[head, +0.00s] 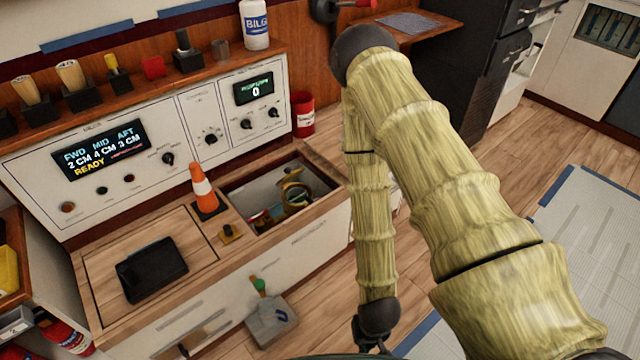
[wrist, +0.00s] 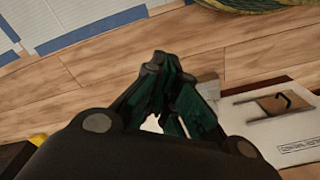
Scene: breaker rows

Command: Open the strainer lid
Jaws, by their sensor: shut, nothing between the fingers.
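A brass-coloured round fitting (head: 296,197), which looks like the strainer, sits inside an open compartment in the counter in the head view. A small brass piece shows at its top; whether this is the lid, and whether it is open or shut, I cannot tell. My gripper (wrist: 172,98) is shut and empty in the wrist view, with dark green fingers together above the wooden floor. In the head view it is mostly cut off at the bottom edge, low in front of the counter and well away from the fitting. The strainer does not show in the wrist view.
The compartment has a wooden rim (head: 262,176). An orange cone (head: 203,190) stands left of it, and a black tablet-like object (head: 151,269) lies farther left. A grey box (head: 271,320) with a green knob is below the counter front. Open floor (head: 500,190) lies right.

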